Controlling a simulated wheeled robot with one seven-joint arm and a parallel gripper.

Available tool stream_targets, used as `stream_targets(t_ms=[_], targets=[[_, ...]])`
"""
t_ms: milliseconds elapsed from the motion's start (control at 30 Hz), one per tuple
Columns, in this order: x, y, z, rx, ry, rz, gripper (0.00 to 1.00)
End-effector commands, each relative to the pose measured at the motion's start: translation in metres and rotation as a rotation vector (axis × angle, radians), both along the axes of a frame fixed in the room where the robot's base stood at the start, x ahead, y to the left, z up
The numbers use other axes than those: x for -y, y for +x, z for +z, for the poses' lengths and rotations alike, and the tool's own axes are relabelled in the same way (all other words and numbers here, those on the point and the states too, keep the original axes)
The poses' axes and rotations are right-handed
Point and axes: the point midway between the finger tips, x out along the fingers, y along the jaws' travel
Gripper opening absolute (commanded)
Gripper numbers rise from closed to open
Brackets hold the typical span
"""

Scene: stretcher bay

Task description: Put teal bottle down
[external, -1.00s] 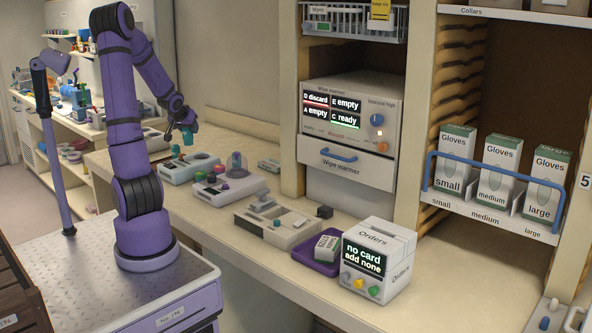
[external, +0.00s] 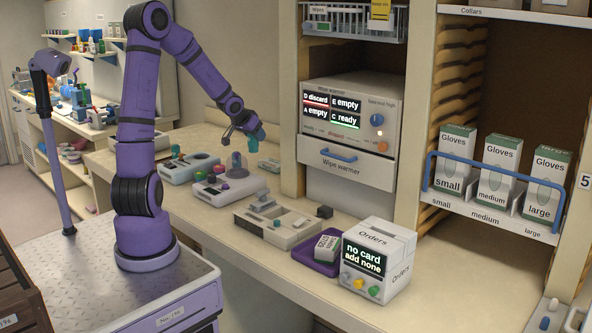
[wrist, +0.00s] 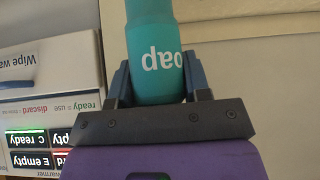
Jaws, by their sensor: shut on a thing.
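The teal bottle (wrist: 152,62) fills the top middle of the wrist view, with the letters "oap" upside down on it. My gripper (wrist: 158,85) is shut on it, one dark finger on each side. In the external view the bottle (external: 256,134) is small and held in the air above the back of the counter, with my gripper (external: 248,130) around it. The bottle looks tilted there. Nothing shows beneath it touching the counter.
The wipe warmer (external: 350,162) stands right of the bottle. On the counter (external: 212,246) below are a device with coloured knobs (external: 228,187), a grey tray unit (external: 277,222), a purple tray (external: 316,262) and the Orders box (external: 376,260).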

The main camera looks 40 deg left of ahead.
Motion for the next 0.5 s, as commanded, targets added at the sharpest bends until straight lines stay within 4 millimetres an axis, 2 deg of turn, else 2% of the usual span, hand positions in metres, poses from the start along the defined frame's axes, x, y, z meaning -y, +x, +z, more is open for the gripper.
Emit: stream_targets(t_ms=[33,500], targets=[[0.017,0.004,0.0,-0.001,0.0,-0.029,0.19],[0.153,0.018,-0.002,-0.005,0.0,-0.245,0.19]])
